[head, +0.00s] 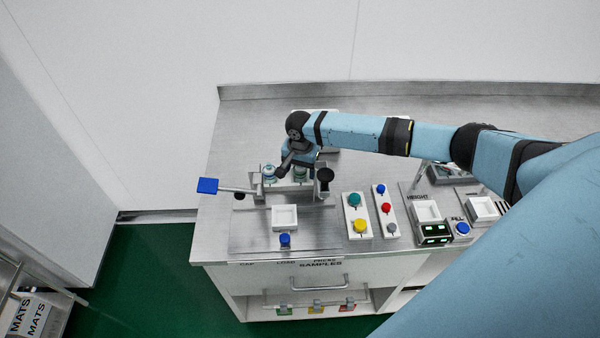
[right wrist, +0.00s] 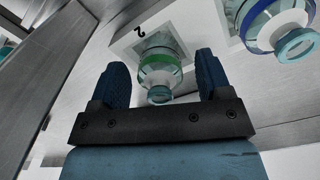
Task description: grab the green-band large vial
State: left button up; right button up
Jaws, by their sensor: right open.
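The green-band large vial (right wrist: 160,66) is clear glass with a green band and a pale teal cap. It stands in a white holder marked 2 (right wrist: 128,45). My right gripper (right wrist: 161,59) is open, with one dark blue finger on each side of the vial in the right wrist view. A gap shows on both sides, and the jaws hold nothing. In the head view my right gripper (head: 292,165) is at the rack, partly covering the green-band vial (head: 300,175). My left gripper is not in view.
A blue-band vial (right wrist: 272,22) stands close by on the right in the wrist view, and on the left in the head view (head: 269,173). A blue-ended lever (head: 208,186) sticks out left. Button panels (head: 358,216) stand to the right.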

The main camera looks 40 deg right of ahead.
jog(key=c, duration=1)
jog(key=shift+r, duration=0.15)
